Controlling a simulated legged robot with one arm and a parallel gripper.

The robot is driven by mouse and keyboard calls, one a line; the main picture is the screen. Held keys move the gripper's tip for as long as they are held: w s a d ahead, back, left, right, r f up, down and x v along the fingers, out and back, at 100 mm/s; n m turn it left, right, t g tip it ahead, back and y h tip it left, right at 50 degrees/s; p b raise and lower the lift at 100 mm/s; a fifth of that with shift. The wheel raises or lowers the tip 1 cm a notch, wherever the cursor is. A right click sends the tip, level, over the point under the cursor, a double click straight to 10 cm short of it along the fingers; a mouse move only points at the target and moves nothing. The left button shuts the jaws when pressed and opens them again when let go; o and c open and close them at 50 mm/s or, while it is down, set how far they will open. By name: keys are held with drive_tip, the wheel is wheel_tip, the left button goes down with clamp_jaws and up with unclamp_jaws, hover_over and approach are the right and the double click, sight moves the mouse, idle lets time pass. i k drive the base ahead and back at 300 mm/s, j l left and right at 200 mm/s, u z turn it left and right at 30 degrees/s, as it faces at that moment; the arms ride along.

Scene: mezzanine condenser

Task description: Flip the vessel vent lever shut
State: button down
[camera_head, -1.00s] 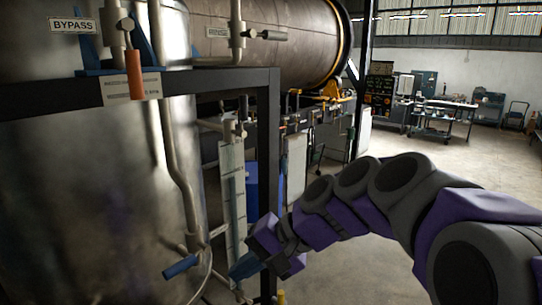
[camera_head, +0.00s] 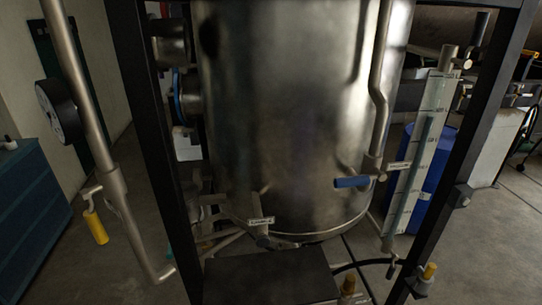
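The steel vessel (camera_head: 290,110) stands upright in the middle of the view inside a black frame. A blue lever (camera_head: 351,182) sticks out to the left from a valve on the pipe at the vessel's lower right, lying about level. A small white tag (camera_head: 398,166) beside it is too small to read surely. I cannot tell which lever is the vessel vent. The vessel's top is out of view. My gripper and arm are not in view.
A black frame post (camera_head: 150,140) crosses at left and another (camera_head: 465,160) at right. A yellow-handled valve (camera_head: 96,227) is on the left pipe. A sight gauge (camera_head: 418,150) stands before a blue drum (camera_head: 436,165). A dark box (camera_head: 270,277) sits low in front.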

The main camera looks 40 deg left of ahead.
sight(94, 222)
drive_tip(key=u, duration=2.85)
